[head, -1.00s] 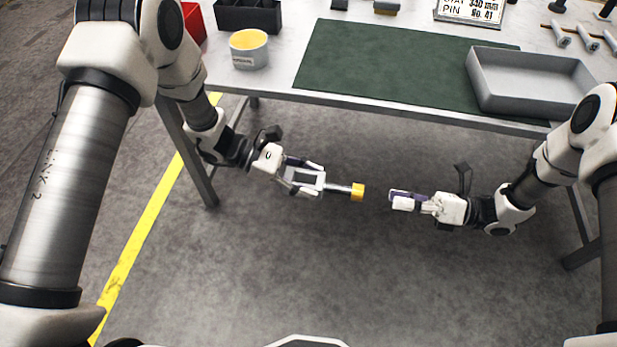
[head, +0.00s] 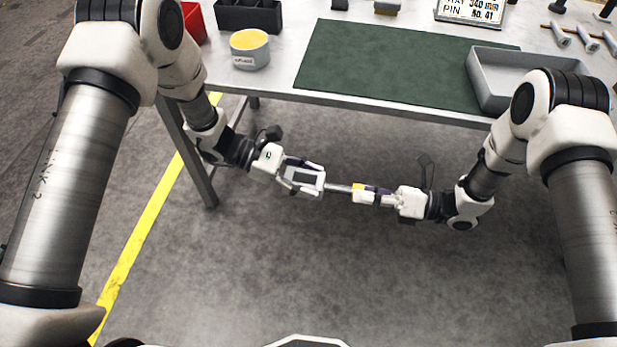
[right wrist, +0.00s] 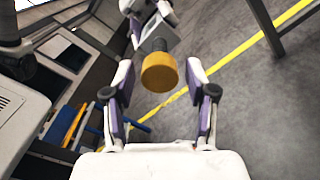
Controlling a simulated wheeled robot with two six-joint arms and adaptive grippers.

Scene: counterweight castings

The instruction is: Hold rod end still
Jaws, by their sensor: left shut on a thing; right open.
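A grey rod (head: 340,188) with a yellow end (right wrist: 160,72) is held in the air in front of the table. My left gripper (head: 318,181) is shut on the rod, whose yellow end points right. My right gripper (head: 371,194) is open, its fingers at the yellow end and partly covering it in the head view. In the right wrist view the yellow end sits between the two spread fingertips, with a gap on each side.
The table's front edge (head: 400,106) runs behind both grippers. On it are a green mat (head: 385,62), a grey tray (head: 490,93), a tub with yellow contents (head: 249,50) and a black bin (head: 250,17). The floor below is clear, with a yellow line (head: 145,228).

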